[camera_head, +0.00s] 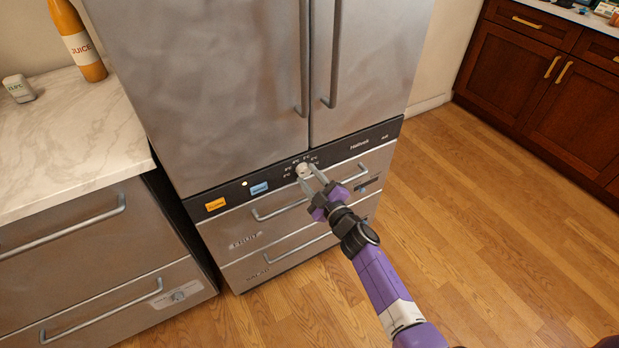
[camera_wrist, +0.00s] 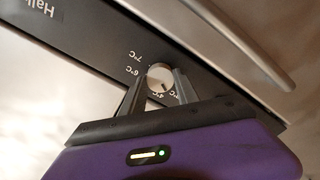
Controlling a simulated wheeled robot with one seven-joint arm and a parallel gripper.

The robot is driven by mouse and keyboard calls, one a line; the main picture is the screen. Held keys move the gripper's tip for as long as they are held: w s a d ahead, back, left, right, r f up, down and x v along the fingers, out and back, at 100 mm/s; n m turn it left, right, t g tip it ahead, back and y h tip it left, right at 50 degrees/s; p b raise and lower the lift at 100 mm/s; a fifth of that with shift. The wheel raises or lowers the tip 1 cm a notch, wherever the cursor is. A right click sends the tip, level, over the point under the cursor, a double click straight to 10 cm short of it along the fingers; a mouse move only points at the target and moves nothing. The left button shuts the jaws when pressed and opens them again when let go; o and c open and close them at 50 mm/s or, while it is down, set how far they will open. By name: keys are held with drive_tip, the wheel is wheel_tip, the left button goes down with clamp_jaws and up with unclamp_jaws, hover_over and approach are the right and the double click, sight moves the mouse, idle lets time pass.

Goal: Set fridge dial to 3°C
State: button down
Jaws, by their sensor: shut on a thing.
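The fridge dial (camera_wrist: 158,73) is a small round silver knob on the dark control strip. In the head view the dial (camera_head: 302,169) sits at the middle of the strip, between the upper doors and the drawers. My gripper (camera_wrist: 161,80) is shut on the dial, one finger on each side. In the head view my gripper (camera_head: 306,174) reaches it from the lower right. The wrist view shows the labels upside down; 7°C and 6°C are readable, and others are partly hidden by the fingers. A short dark mark on the dial faces the lower labels; its exact setting is unclear.
A marble counter (camera_head: 75,125) with a juice bottle (camera_head: 82,45) stands at left. Wooden floor (camera_head: 480,200) is open at right, before brown cabinets (camera_head: 520,85).

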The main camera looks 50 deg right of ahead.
drive_tip(key=c, duration=0.9)
unclamp_jaws()
drive_tip(key=shift+s, duration=0.1)
drive_tip(key=v, duration=0.7)
drive_tip(key=shift+s+p, duration=0.35)
drive_tip(key=shift+a, duration=0.15)
